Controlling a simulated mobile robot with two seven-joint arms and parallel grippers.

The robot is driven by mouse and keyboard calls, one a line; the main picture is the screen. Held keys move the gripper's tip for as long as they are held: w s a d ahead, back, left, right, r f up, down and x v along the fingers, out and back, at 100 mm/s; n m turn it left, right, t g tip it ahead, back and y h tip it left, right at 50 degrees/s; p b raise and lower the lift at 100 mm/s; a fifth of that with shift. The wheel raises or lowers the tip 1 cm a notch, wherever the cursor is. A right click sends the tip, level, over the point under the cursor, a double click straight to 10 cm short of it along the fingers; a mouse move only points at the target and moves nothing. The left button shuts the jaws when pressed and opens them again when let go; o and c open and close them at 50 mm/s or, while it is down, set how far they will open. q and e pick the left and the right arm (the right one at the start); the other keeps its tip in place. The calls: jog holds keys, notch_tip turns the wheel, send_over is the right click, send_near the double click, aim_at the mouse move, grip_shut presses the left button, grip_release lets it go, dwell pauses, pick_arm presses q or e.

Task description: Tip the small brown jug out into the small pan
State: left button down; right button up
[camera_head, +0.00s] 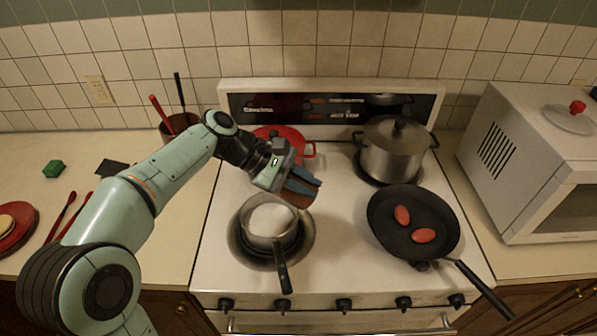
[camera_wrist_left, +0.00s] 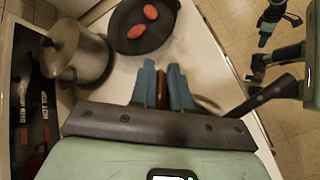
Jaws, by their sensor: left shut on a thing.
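The small brown jug (camera_head: 298,199) is mostly hidden by my left gripper (camera_head: 303,186), which is shut on it. The gripper holds it above the back right side of the small pan. In the left wrist view, a brown strip of the jug (camera_wrist_left: 161,90) shows between the two blue fingers (camera_wrist_left: 162,85). The small pan (camera_head: 270,222) stands on the front left burner, its dark handle pointing to the front. I cannot tell whether anything is coming out of the jug. Parts of my right arm's end (camera_wrist_left: 262,45) show at the right of the wrist view.
A black frying pan (camera_head: 385,228) with two red oval pieces sits on the front right burner. A lidded steel pot (camera_head: 394,160) stands behind it and a red pot (camera_head: 308,149) at back left. A white microwave (camera_head: 540,150) stands to the right.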

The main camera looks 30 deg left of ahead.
aim_at(300, 201)
pick_arm(q)
jog(key=g+y+p, duration=0.1)
jog(key=f+y+p, duration=0.1)
jog(key=y+p, duration=0.1)
jog(key=w+d+f+g+y+p, duration=0.1)
jog(key=shift+d+f+g+y+p, duration=0.1)
jog(key=shift+f+g+y+p, duration=0.2)
jog(key=shift+p, duration=0.1)
jog(key=f+y, duration=0.1)
jog(key=f+g+y, duration=0.1)
jog(key=f+y, duration=0.1)
jog(key=a+f+g+y, duration=0.1)
jog(key=f, duration=0.1)
jog(key=shift+s+y, duration=0.3)
jog(key=shift+s, duration=0.05)
pick_arm(e)
jog(key=w+r, duration=0.6)
jog(key=shift+w+r+t, duration=0.25)
jog(key=shift+r+t, duration=0.15)
